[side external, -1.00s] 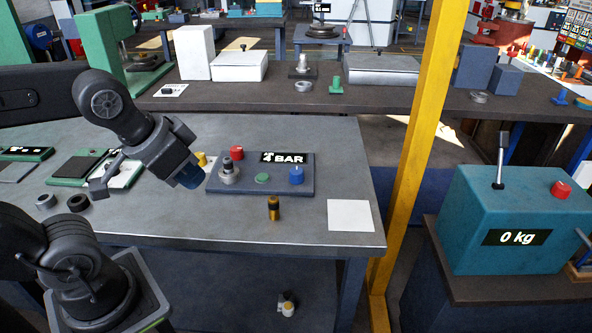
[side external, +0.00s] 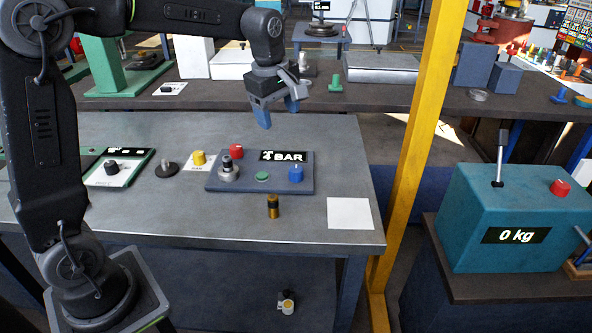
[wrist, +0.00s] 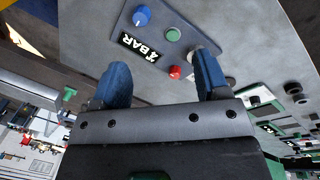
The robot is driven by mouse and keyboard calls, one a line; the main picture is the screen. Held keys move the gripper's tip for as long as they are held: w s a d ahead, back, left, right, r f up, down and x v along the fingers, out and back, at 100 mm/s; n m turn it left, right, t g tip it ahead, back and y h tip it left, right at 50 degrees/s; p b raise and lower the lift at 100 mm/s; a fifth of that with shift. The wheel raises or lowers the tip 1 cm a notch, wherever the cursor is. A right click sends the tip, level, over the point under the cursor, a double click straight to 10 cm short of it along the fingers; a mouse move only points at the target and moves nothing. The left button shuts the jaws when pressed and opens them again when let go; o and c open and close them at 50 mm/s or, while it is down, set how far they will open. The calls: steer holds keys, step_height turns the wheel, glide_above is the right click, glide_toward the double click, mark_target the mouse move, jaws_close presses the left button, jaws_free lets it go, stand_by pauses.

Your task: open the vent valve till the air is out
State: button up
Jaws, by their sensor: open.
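A dark blue panel (side external: 240,184) lies on the grey bench, with a display reading 4 BAR (side external: 284,156). I cannot tell by label which one is the vent valve. My gripper (side external: 278,115) is open and empty, above and behind the panel, touching nothing. In the wrist view, the red knob (wrist: 176,72) shows between my fingers, and the blue knob (wrist: 141,16) is farther off. One finger partly hides the grey fitting.
A yellow knob (side external: 199,158) stands left of the panel. A small brass and black cylinder (side external: 273,207) stands in front of it, and a white square (side external: 350,214) lies to the right. A yellow post (side external: 420,130) rises past the bench's right end.

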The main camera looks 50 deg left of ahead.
mark_target(296, 169)
steer(key=w+a+f+n+g, duration=0.2)
steer(key=w+a+f+n, duration=0.3)
steer(key=w+f+n, duration=0.45)
steer(key=shift+m, duration=0.25)
step_height(296, 169, down, 13)
steer(key=shift+f, duration=0.1)
steer(key=c, duration=0.9)
